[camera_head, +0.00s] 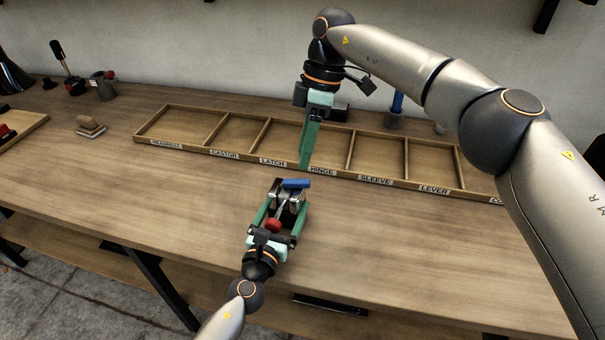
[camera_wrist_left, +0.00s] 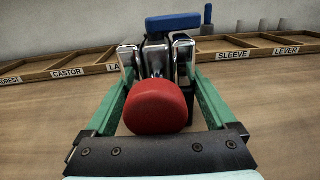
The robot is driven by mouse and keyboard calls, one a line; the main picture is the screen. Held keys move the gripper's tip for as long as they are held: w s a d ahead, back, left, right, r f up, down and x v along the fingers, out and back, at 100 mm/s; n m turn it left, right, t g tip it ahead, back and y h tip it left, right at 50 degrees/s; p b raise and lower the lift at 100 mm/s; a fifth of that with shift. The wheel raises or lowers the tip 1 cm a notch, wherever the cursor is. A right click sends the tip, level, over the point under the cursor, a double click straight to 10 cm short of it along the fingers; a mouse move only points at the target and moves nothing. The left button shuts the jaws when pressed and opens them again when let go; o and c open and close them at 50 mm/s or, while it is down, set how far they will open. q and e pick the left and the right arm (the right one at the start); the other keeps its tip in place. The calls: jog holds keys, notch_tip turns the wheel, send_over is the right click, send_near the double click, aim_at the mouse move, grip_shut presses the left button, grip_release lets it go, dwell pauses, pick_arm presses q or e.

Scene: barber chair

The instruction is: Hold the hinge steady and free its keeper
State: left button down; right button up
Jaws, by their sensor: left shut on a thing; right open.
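The hinge (camera_head: 287,206) is a metal piece with upright chrome plates, standing on the bench in front of the tray. A blue bar (camera_head: 296,183) lies across its far end and a round red knob (camera_head: 272,225) is at its near end. Which part is the keeper I cannot tell. My left gripper (camera_head: 285,197) is shut on the hinge, with green fingers along both sides. In the left wrist view the red knob (camera_wrist_left: 157,107) hides part of the hinge (camera_wrist_left: 157,58), below the blue bar (camera_wrist_left: 174,22). My right gripper (camera_head: 305,160) is open and empty, pointing down by the HINGE label.
A wooden tray (camera_head: 283,163) with labelled compartments runs across the bench behind the hinge; the visible compartments look empty. Tools (camera_head: 65,65) and a blue upright item (camera_head: 397,103) stand behind. Bench right of the hinge is clear.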

aim_at(302, 181)
jog(key=f+h, duration=0.1)
jog(key=f, duration=0.1)
jog(key=f+t, duration=0.1)
jog(key=f, duration=0.2)
jog(key=w+f+t+h, duration=0.1)
jog(key=f, duration=0.2)
jog(key=shift+w+a+f+m+h, duration=0.1)
jog(key=shift+a+f+m+h, duration=0.05)
jog(key=shift+a+m+h, duration=0.15)
jog(key=shift+c, duration=0.4)
grip_shut()
